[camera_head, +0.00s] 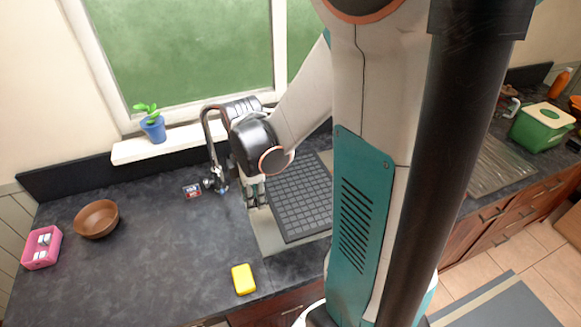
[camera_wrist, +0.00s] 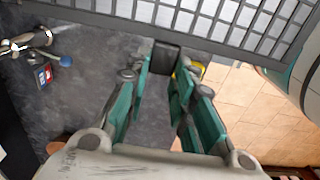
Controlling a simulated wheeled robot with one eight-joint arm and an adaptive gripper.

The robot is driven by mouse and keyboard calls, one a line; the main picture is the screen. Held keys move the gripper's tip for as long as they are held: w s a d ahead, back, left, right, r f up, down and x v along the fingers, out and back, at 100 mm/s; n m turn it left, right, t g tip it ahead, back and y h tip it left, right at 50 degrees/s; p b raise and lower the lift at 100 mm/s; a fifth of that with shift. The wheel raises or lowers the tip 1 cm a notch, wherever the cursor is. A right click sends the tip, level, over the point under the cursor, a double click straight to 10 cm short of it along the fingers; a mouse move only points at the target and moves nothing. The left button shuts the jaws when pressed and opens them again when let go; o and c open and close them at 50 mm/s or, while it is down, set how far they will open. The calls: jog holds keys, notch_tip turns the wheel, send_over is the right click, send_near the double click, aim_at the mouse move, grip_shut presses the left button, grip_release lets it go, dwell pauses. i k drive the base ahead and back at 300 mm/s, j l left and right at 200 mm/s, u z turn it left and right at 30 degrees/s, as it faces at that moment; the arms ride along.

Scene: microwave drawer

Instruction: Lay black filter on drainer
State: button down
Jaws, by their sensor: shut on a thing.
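The black filter (camera_head: 290,205) is a dark flat grid in the middle of the head view, over the sink area (camera_head: 270,236). My gripper (camera_head: 256,192) is at its left edge, partly hidden under my wrist. In the wrist view, the filter's frame and grid (camera_wrist: 210,22) cross the top. My gripper (camera_wrist: 167,66) is shut on the filter's edge, with a dark block between the fingertips. My arm hides the filter's right side. A ribbed metal drainer (camera_head: 500,168) lies in the counter right of my arm and looks bare where visible.
A faucet (camera_head: 212,150) stands just left of my gripper, near a small red-and-blue packet (camera_head: 192,191). A yellow sponge (camera_head: 243,279) lies at the front edge. A brown bowl (camera_head: 97,219) and pink basket (camera_head: 41,248) are far left. A green box (camera_head: 541,128) stands beyond the drainer.

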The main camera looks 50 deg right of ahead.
aim_at(481, 158)
jog(key=k, duration=1)
